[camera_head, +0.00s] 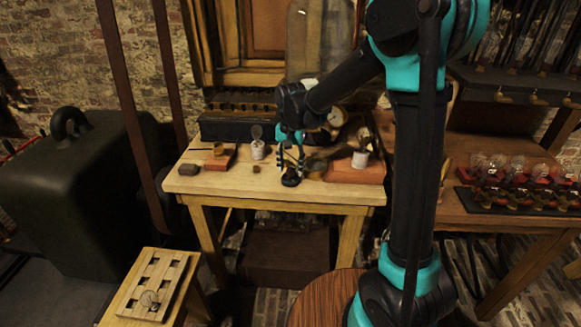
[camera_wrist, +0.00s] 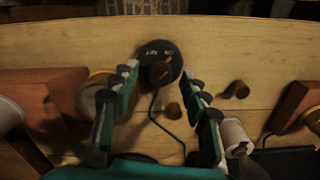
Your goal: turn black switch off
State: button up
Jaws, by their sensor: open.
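The black switch (camera_wrist: 150,48) is a round dark disc with small white lettering and a brown knob (camera_wrist: 162,73) on it. It sits flat near the table edge, and a black wire runs from it. In the head view the switch (camera_head: 291,179) is at the table's front edge, directly under my gripper (camera_head: 290,148). In the wrist view my gripper (camera_wrist: 156,74) is open, with one finger on each side of the knob. I cannot tell whether the fingers touch it. The lettering is too blurred to read surely.
The wooden table (camera_head: 240,185) also holds a reddish block at left (camera_head: 220,158) and another at right (camera_head: 355,172). Small brown pegs (camera_wrist: 238,89) and a white cylinder (camera_wrist: 235,137) stand close to my fingers. A slotted stand (camera_head: 150,285) is at front left.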

jog(key=shift+f, duration=0.15)
jog(key=shift+c, duration=0.3)
grip_shut()
